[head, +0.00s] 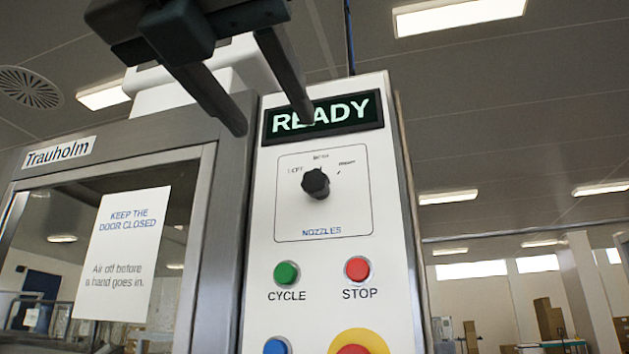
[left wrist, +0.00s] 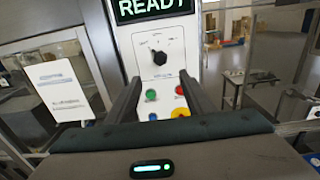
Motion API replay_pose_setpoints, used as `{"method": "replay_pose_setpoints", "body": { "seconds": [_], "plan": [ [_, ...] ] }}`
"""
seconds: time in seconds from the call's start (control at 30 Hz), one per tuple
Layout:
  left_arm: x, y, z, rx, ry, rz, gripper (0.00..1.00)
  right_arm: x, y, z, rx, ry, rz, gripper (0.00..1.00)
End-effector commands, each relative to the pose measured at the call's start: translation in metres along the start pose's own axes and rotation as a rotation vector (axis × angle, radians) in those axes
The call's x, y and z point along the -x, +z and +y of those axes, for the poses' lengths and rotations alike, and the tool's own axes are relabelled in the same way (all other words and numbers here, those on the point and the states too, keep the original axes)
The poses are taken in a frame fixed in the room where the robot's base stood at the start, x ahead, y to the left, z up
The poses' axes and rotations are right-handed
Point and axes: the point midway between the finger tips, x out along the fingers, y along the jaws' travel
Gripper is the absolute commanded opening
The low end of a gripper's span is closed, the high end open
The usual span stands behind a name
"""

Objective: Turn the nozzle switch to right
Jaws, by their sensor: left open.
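The nozzle switch is a black knob (head: 316,184) on a white square plate marked NOZZLES on the control panel. Labels sit above it at left, middle and right; they are too small to read surely. My right gripper is in neither view.
A READY display (head: 322,116) is above the switch. Below are a green CYCLE button (head: 286,273), a red STOP button (head: 357,269), a blue button (head: 277,346) and a red-and-yellow button (head: 357,343). A framed glass door (head: 60,250) with a paper notice (head: 127,252) is at left.

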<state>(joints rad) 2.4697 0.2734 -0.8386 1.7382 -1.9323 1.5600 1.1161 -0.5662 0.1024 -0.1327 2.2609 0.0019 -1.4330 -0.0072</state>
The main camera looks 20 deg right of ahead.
Motion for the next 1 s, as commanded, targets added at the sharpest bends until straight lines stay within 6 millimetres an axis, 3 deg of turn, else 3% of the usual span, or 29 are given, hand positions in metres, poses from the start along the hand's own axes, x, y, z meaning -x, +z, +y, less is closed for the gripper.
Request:
{"method": "replay_pose_setpoints", "body": {
  "seconds": [0.37,1.0],
  "plan": [
    [-0.024,0.0,0.0,0.0,-0.002,0.003,0.48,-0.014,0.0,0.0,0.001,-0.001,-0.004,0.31],
    [-0.13,0.001,-0.001,0.0,-0.002,0.003,0.48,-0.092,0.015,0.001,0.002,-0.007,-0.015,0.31]
  ]
}}
